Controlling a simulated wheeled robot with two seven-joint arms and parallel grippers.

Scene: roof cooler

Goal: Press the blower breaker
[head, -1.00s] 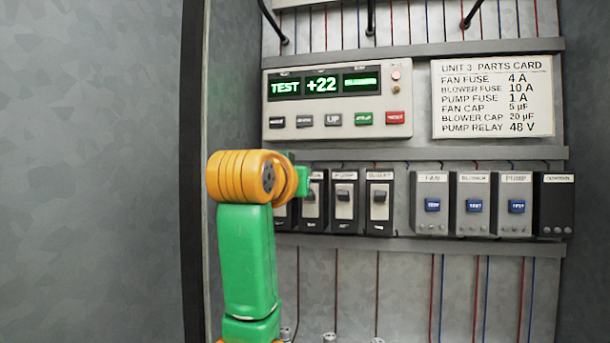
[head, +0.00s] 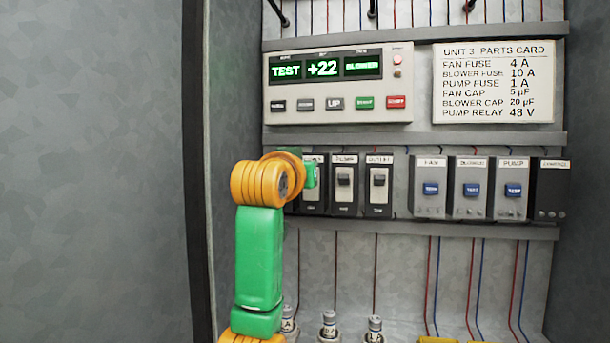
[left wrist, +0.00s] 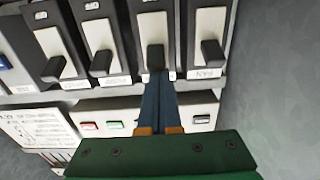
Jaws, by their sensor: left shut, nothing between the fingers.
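The blower breaker is a dark module with a pale face and a dark lever; it is second from the right in the upside-down left wrist view (left wrist: 153,25). In the head view it is partly hidden behind my left arm (head: 314,200). My left gripper (left wrist: 158,76) is shut and empty. Its blue-grey fingertips are at the blower breaker's lever; whether they touch it, I cannot tell. The fan breaker (left wrist: 208,30) is beside it, and is hidden by my arm in the head view. My right gripper is not in view.
Pump (head: 344,195) and outlet (head: 379,195) breakers stand right of the blower breaker. A control panel (head: 338,88) above reads TEST, +22, BLOWER. A parts card (head: 498,82) and several grey modules with blue buttons are further right. The cabinet's left wall (head: 205,200) is close to my arm.

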